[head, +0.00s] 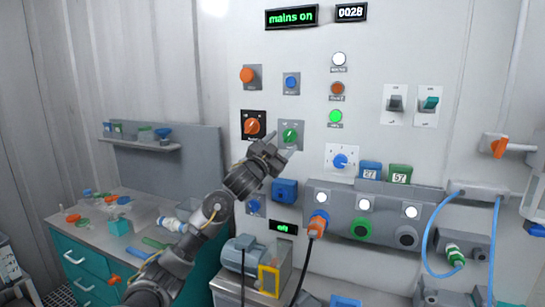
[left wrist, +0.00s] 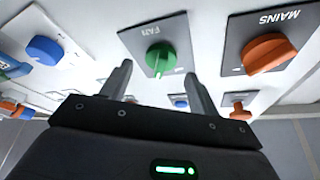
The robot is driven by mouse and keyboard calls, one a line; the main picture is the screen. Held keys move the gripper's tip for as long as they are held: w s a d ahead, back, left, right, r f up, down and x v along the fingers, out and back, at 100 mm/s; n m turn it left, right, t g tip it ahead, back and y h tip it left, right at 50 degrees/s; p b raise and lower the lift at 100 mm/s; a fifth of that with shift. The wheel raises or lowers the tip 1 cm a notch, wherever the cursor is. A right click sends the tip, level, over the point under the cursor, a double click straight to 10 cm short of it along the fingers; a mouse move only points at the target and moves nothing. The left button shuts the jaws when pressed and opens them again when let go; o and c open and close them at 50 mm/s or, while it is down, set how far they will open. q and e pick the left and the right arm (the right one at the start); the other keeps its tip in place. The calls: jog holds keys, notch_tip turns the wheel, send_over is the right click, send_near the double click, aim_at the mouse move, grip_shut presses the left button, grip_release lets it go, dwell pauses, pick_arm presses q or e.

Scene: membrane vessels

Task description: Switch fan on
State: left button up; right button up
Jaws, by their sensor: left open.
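The fan switch is a green rotary knob (head: 290,135) on a grey plate on the white panel. In the left wrist view the green knob (left wrist: 160,58) sits beyond and between my fingertips, next to lettering that seems to read FAN. My left gripper (head: 272,151) is just below and left of the knob in the head view. Its two fingers (left wrist: 158,76) are apart, with nothing held between them. The knob looks apart from both fingers. My right gripper is not in view.
The orange mains knob (head: 252,126) is close on the left, also in the left wrist view (left wrist: 268,53). A blue knob (head: 291,83) is above. A display (head: 291,17) reads "mains on". Sockets (head: 362,229) and a motor-like unit (head: 240,253) are below.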

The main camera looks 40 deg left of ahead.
pick_arm(q)
jog(key=a+b+v, duration=0.1)
jog(key=b+v, duration=0.1)
jog(key=v, duration=0.6)
jog(key=shift+s+d, duration=0.2)
jog(key=shift+d, duration=0.3)
